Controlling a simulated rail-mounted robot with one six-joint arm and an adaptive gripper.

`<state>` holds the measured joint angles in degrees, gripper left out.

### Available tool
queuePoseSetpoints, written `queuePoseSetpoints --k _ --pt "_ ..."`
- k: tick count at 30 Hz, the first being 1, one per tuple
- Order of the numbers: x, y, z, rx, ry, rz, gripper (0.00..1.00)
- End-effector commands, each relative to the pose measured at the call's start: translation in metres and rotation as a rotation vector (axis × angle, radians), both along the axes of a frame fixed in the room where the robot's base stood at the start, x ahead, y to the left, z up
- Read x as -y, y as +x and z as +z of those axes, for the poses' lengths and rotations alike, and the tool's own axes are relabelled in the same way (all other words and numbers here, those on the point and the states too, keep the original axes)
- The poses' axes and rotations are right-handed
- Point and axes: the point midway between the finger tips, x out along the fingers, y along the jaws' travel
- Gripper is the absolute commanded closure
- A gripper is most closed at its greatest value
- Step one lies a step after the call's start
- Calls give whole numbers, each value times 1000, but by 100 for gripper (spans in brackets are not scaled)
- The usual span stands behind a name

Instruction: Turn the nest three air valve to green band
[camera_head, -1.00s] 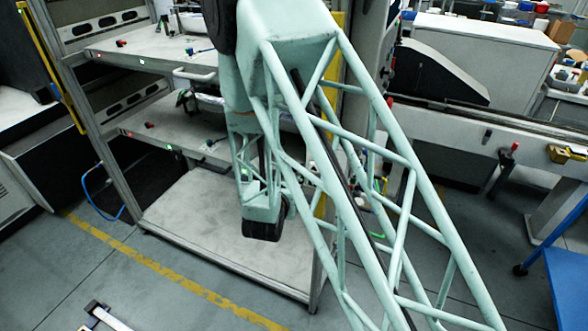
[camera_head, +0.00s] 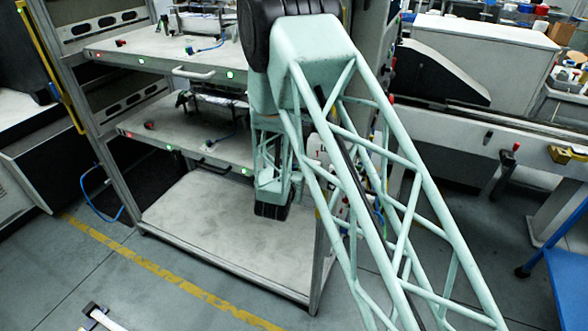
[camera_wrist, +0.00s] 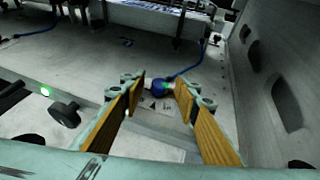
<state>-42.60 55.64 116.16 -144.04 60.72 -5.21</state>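In the wrist view my gripper (camera_wrist: 160,82) is open, its two ochre-padded fingers pointing at a shelf. A small blue fitting (camera_wrist: 159,87) with a bit of green at its right side shows between the fingertips, with a blue hose (camera_wrist: 188,70) running up from it. It looks like an air valve. I cannot tell its nest number, its exact band setting, or whether the fingers touch it. In the head view the gripper cannot be made out behind my arm. Other blue fittings sit on the upper shelf (camera_head: 190,50) and middle shelf (camera_head: 209,143).
The rack's shelf (camera_head: 150,48) has red and green lights along its front edge and a handle (camera_head: 194,73). In the wrist view a black knob (camera_wrist: 65,114) and green light (camera_wrist: 45,91) stand left, and a grey side wall (camera_wrist: 275,85) rises close on the right.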

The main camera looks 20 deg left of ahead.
Motion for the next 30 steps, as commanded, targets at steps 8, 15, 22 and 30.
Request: queuePoseSetpoints --k 8,15,22,30 --pt "0 1 0 0 0 0 71" --pt "0 1 0 0 0 0 90" --pt "0 1 0 1 1 -1 95" --pt "-1 1 1 1 1 -25 95"
